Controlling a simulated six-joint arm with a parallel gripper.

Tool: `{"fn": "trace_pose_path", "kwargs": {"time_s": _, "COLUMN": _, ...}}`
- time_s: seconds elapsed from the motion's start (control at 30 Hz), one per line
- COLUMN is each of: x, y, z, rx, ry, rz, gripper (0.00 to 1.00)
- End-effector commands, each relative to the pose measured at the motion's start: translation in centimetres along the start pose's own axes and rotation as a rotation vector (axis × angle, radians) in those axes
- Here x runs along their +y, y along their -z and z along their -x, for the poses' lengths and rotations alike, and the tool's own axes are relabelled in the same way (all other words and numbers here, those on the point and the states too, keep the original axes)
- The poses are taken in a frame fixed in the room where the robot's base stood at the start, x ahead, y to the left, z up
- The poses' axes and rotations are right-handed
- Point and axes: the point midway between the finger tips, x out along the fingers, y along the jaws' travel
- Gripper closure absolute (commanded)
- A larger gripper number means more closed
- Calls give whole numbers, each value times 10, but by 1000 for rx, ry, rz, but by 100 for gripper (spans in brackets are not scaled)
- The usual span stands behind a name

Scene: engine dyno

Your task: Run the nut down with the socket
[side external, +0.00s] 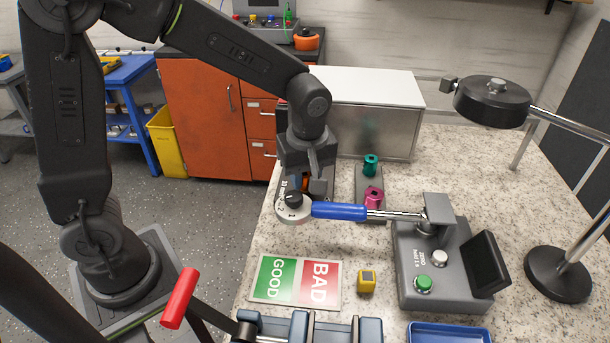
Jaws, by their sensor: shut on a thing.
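My gripper (304,184) points down over the left part of the worktop. An orange piece, apparently a socket (305,184), shows in small part between its fingers, which are closed on it. The fingers hide most of this piece. Just below is a pale round disc (293,212) with dark numbers and a black knob-like centre. I cannot tell whether the held piece touches it. No nut can be made out. A teal socket (370,165) and a magenta socket (373,196) stand in a grey rack (368,216) to the right.
A blue-handled tool (340,211) runs from the disc to a grey tester (415,262) with buttons. A GOOD/BAD board (262,278), a yellow block (367,282) and a blue tray (448,334) lie in front. A metal cabinet (380,133) stands behind; a lamp (492,102) overhangs the right.

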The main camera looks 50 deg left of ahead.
Motion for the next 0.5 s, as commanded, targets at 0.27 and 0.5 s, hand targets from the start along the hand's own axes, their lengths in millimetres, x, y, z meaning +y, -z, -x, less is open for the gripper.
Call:
{"fn": "trace_pose_path", "kwargs": {"time_s": 0.27, "x": 1, "y": 2, "z": 12, "rx": 0, "ry": -3, "rz": 2, "gripper": 98}}
{"fn": "trace_pose_path", "kwargs": {"time_s": 0.5, "x": 1, "y": 3, "z": 21, "rx": 0, "ry": -3, "rz": 2, "gripper": 98}}
